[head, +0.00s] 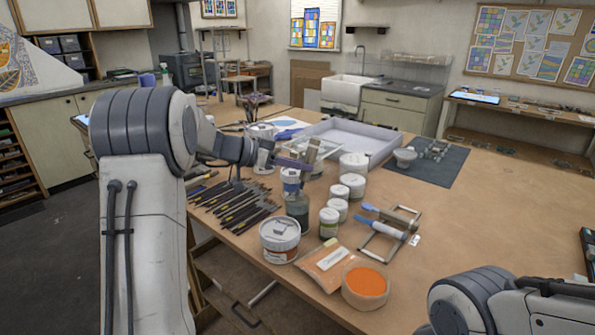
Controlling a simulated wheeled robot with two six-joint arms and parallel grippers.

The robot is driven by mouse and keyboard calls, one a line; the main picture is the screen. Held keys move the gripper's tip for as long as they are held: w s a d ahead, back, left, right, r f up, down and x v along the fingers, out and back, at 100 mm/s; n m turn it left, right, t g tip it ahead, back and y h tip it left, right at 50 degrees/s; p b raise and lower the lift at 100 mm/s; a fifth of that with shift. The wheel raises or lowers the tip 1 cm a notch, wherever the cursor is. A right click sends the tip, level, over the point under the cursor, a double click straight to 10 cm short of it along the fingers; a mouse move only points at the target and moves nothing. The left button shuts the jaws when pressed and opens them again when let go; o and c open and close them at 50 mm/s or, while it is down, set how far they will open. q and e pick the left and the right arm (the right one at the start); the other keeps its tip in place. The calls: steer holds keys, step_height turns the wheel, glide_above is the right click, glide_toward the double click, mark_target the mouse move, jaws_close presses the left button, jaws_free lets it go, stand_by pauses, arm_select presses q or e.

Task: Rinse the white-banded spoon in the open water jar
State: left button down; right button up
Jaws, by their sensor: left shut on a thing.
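My left gripper (296,163) is shut on the white-banded spoon, above the cluster of jars at the middle of the table. The spoon is small and mostly hidden here; its white band and its bowl cannot be made out. A clear glass jar (298,211) with dark greenish contents, which looks like the water jar, stands below the gripper. Whether the spoon's end is inside the jar cannot be told. My right arm shows at the lower right, but its gripper is out of view.
White-lidded tubs (354,163) stand close on the right. A large white tub (280,238), an orange packet (325,262) and an orange-filled bowl (365,285) are in front. Dark sticks (235,205) lie left. A grey tray (377,143) is behind.

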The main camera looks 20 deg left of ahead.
mark_target(313, 142)
arm_select(q)
steer(key=shift+w+d+r+p, duration=0.1)
steer(key=shift+w+r+p, duration=0.15)
steer(key=shift+r, duration=0.25)
steer(key=shift+w+d+r+p, duration=0.1)
steer(key=shift+w+r, duration=0.1)
steer(key=shift+r, duration=0.3)
steer(key=shift+r+p, duration=0.45)
steer(key=shift+r, duration=1.8)
